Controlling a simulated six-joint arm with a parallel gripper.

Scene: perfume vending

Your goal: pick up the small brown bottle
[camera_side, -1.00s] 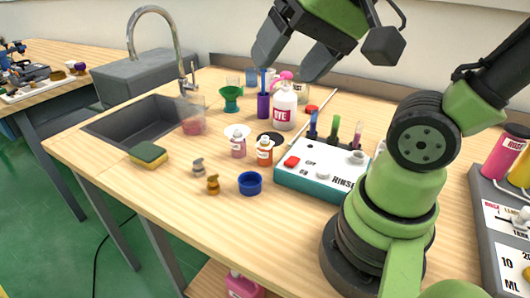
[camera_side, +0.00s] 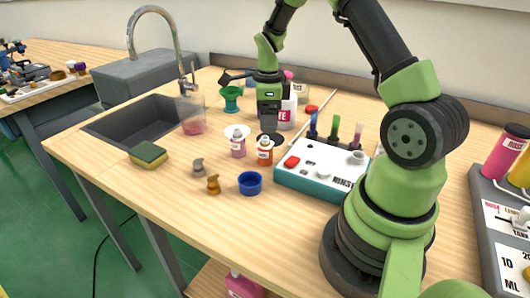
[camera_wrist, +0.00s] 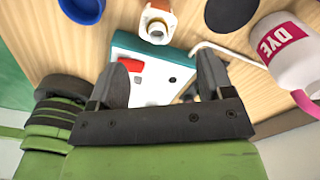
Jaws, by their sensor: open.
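The small brown bottle (camera_side: 265,156), orange-brown with a white label, stands upright on the wooden table left of the teal-and-white rinse box. My gripper (camera_side: 269,128) is above and just behind it in the side view, pointing down. In the wrist view the bottle (camera_wrist: 158,22) shows at the top, beyond the fingertips and roughly in line with the gap between them. My gripper (camera_wrist: 162,72) is open and empty there, with both fingers apart. It does not touch the bottle.
A pink bottle (camera_side: 238,145) stands close left of the brown bottle. The rinse box (camera_side: 318,168) is close on the right, and a blue cup (camera_side: 250,184) is in front. A sponge (camera_side: 148,154) lies near the sink.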

